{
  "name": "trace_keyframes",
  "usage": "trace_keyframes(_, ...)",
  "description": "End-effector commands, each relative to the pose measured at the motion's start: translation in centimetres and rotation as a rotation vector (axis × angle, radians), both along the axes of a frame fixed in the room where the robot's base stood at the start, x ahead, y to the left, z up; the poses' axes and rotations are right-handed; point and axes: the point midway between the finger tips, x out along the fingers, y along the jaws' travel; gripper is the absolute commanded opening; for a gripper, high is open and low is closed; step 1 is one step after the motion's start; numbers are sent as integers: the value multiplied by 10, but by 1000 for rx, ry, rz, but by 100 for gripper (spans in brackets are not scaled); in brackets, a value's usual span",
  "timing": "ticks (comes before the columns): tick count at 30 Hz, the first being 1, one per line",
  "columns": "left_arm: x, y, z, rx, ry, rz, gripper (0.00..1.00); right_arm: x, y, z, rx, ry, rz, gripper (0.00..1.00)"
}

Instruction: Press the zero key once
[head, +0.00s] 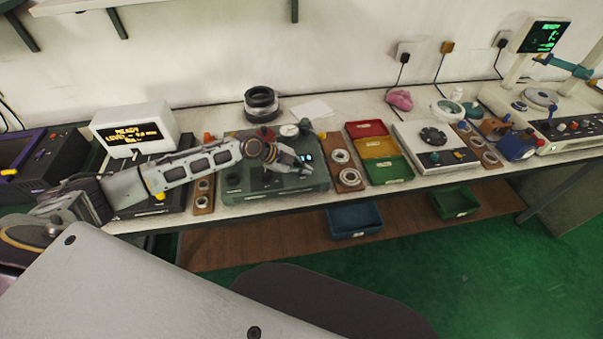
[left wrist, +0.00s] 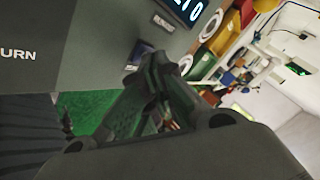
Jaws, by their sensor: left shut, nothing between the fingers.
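The grey-green instrument (head: 285,190) sits on the bench, with a small lit blue display (head: 308,157). My left gripper (head: 306,168) is over its right part, beside the display, shut and empty. The lit display (left wrist: 187,10) is cut off by the top edge there. A small pale-edged rectangle (left wrist: 163,22) lies below the display; I cannot tell whether it is the zero key. Contact between fingertips and panel cannot be made out. My right gripper is not in view.
A wooden ring holder (head: 348,179) and red, yellow and green trays (head: 381,146) stand right of the instrument. A black ring stack (head: 261,103) is behind it. A monitor (head: 133,130) stands at the left. The bench front edge is close below the instrument.

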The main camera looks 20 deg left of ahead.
Motion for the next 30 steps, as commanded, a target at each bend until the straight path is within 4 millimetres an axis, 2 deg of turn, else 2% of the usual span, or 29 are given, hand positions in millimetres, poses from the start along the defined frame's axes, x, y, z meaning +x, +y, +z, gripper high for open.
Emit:
trace_keyframes(20, 0, 0, -3, 0, 1, -1, 0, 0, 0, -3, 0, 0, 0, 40)
trace_keyframes(30, 0, 0, 6, 0, 1, -1, 0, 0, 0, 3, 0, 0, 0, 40)
